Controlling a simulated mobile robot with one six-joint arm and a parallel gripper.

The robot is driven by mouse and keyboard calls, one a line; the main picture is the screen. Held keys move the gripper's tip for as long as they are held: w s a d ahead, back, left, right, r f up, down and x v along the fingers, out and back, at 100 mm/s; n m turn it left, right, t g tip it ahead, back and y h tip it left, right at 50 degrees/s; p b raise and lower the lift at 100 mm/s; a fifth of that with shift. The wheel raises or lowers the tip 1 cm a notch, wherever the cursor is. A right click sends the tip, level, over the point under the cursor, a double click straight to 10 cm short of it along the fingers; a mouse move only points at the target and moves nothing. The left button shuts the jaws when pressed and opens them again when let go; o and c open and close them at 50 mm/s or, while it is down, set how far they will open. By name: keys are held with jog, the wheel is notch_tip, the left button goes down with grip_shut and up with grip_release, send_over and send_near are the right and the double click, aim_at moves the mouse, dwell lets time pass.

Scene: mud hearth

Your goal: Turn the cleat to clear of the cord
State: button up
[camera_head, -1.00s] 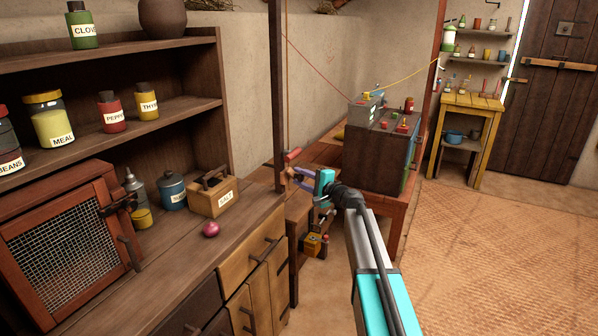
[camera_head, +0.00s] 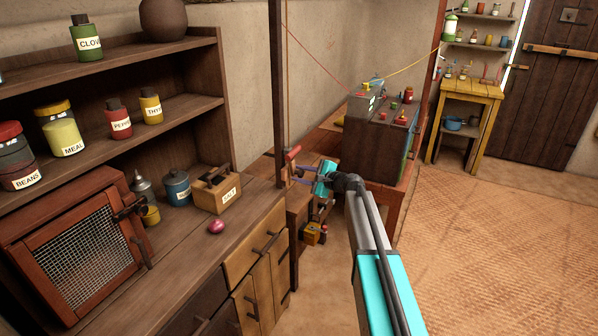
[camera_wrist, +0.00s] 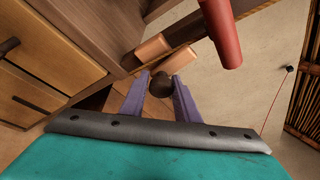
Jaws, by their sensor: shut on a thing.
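The cleat appears to be the tan wooden piece (camera_wrist: 181,60) with a dark round knob (camera_wrist: 160,85) at the dark post. My gripper (camera_wrist: 158,80) has its two purple fingers closed around the knob, pointing at the tan wood. In the head view my gripper (camera_head: 300,178) is at the post, just beyond the counter's end. A red rounded bar (camera_wrist: 222,30) lies beside the tan wood, and it also shows in the head view (camera_head: 292,155). A thin red cord (camera_wrist: 275,103) hangs to the right in the wrist view, apart from my fingers. Whether any cord touches the cleat is not clear.
The dark post (camera_head: 279,95) stands at the counter's end. The counter (camera_head: 170,255) holds a salt box (camera_head: 222,193), a red onion (camera_head: 216,226) and a mesh-door cabinet (camera_head: 60,250). Behind my arm is a dark chest (camera_head: 370,145). Floor at the right (camera_head: 490,240) is clear.

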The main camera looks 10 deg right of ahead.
jog(key=shift+w+d+r, duration=0.1)
jog(key=shift+w+r, duration=0.05)
jog(key=shift+r, duration=0.2)
jog(key=o, duration=1)
jog(key=shift+f, duration=0.2)
jog(key=b+v, duration=0.2)
jog(key=v, duration=1.2)
jog(key=shift+b, duration=0.35)
